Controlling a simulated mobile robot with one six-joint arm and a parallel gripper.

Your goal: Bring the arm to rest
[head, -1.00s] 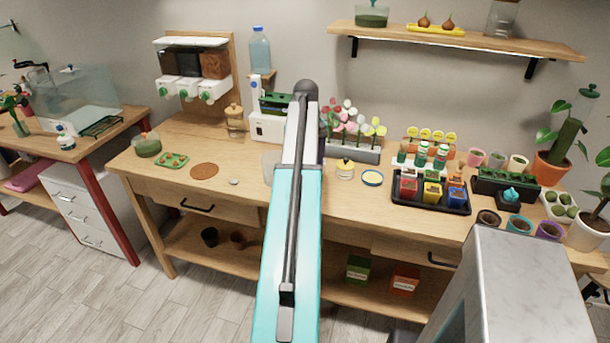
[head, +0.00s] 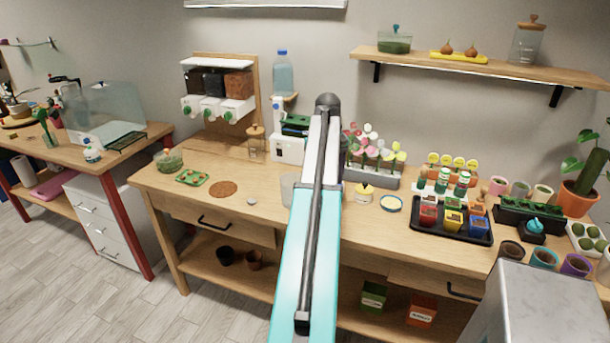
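My arm, teal and light grey with a dark joint at its top, reaches up through the middle of the head view in front of the wooden workbench (head: 230,205). My gripper is not visible; the arm itself may hide it. The arm covers part of the bench top and the lower shelf. I cannot tell whether anything is held.
On the bench stand a dispenser rack (head: 216,95), a flower planter (head: 372,178), a black tray (head: 468,235) of colored pots and a cork mat (head: 223,188). A wall shelf (head: 480,68) hangs above. A side table (head: 60,165) stands left. Bare floor (head: 120,310) lies in front.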

